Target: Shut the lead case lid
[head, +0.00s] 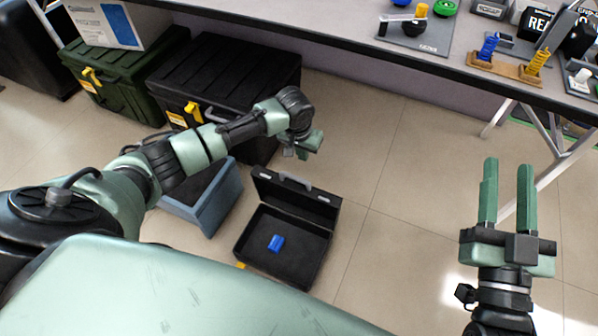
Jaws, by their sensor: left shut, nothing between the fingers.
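The lead case (286,258) is a small black case standing open on the tiled floor. Its lid (297,195) is raised at the back, with a grey handle on its upper edge. A blue block (276,243) lies inside the case. My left gripper (302,153) is shut and empty, above and behind the raised lid; its fingertips are small in the view, and I see no contact with the lid. My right gripper (506,192) is open and empty at the right, away from the case, with its two green fingers apart.
A blue-grey open bin (228,197) stands just left of the case. A large black chest (235,75) and a green chest (110,75) stand behind. A table (400,55) with several items runs along the back. The floor right of the case is clear.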

